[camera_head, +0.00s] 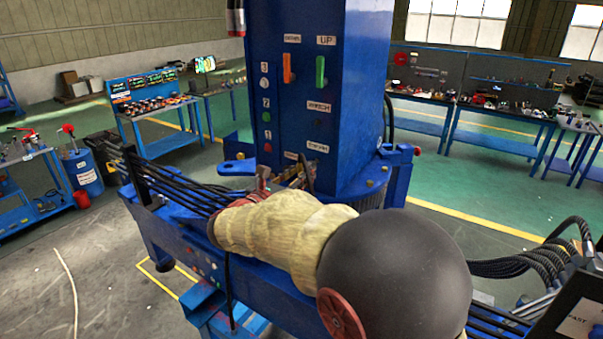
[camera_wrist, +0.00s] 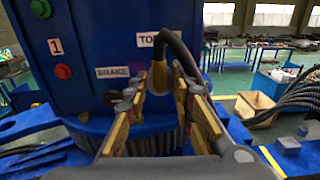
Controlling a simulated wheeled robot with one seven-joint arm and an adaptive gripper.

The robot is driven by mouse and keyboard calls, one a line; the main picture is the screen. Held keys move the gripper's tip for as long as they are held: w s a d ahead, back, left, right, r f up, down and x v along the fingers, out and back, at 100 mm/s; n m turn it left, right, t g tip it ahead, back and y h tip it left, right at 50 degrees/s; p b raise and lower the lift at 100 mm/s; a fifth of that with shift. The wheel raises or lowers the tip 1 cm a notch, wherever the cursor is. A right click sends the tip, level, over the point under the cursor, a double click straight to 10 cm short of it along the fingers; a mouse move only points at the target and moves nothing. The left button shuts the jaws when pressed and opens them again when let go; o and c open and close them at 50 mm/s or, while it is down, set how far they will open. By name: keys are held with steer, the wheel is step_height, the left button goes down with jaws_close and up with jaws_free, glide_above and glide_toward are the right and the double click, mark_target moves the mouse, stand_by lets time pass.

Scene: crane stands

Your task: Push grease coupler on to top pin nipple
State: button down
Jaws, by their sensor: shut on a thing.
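My gripper (camera_wrist: 160,90) is shut on the grease coupler (camera_wrist: 158,77), a small yellowish-brown piece between the fingertips. A black hose (camera_wrist: 178,43) rises from the coupler and arches over the right finger. The coupler is in front of the blue column's face, just below a label starting "TO" (camera_wrist: 149,39), partly covered by the hose. The top pin nipple cannot be made out; the coupler and hose cover that spot. I cannot tell whether they touch. In the head view, my arm largely hides the gripper, low against the blue column (camera_head: 330,95).
A dark round fitting (camera_wrist: 111,98) sits under the "BRAKE" label (camera_wrist: 113,72). A toothed ring (camera_wrist: 95,132) circles the column's base. Black hoses (camera_head: 178,190) run along the blue beam at left. Workbenches (camera_head: 160,105) stand behind, with open floor between.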

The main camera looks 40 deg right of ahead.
steer(key=shift+x, duration=0.95)
steer(key=c, duration=1.5)
jaws_free()
steer(key=shift+o, duration=0.4)
steer(key=shift+v, duration=2.5)
steer(key=v, duration=1.2)
